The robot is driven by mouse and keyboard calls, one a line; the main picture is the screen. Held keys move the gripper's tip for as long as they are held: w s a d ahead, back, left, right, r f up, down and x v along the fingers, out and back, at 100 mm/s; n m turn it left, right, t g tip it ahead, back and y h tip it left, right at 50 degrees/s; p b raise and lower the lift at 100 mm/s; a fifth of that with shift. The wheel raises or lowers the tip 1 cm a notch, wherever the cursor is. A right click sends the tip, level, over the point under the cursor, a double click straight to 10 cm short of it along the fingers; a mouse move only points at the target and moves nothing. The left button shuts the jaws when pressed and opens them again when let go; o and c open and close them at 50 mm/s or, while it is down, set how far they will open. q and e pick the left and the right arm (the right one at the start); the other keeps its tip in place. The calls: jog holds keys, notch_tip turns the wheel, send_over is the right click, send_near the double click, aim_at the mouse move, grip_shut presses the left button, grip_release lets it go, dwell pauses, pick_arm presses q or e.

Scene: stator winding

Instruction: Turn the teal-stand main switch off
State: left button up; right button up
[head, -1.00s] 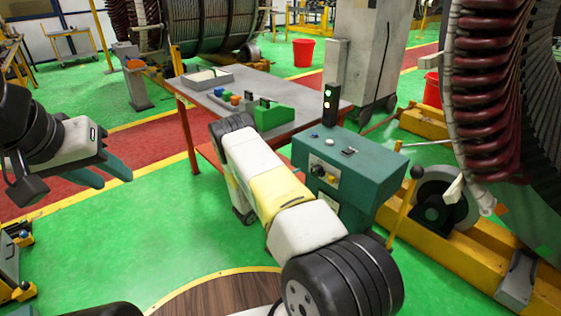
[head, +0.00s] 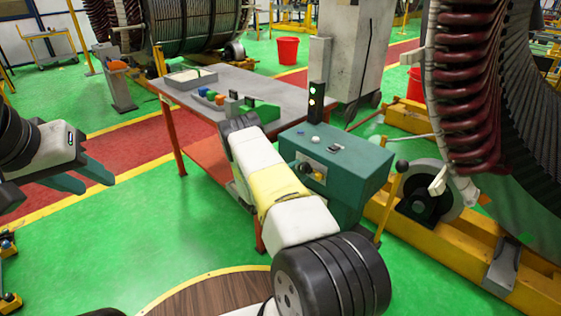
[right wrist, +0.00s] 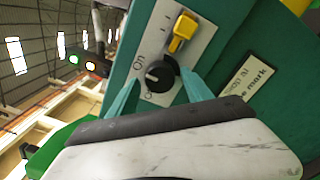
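The teal stand (head: 352,168) shows right of centre in the head view, with small controls on its top and front. In the right wrist view its panel (right wrist: 225,45) fills the right side. The black rotary switch (right wrist: 160,76) sits on a light plate with an "On" label on its left; a second label is mostly covered. Its exact pointer position is hard to read. My right gripper (right wrist: 160,77) is open, its teal fingers either side of the switch; contact is unclear. My left gripper (head: 97,186) is open and empty.
A yellow key-like lever (right wrist: 182,32) is close above the switch. A signal lamp (head: 316,102) stands behind the stand. A grey-topped table (head: 285,95) is behind it to the left. The large stator (head: 470,90) and a yellow frame (head: 440,238) are right.

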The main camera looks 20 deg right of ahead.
jog(key=c, duration=1.1)
jog(key=shift+n, duration=0.3)
jog(key=n, duration=0.4)
jog(key=shift+a, duration=0.1)
jog(key=n, duration=0.9)
jog(key=shift+n, duration=2.1)
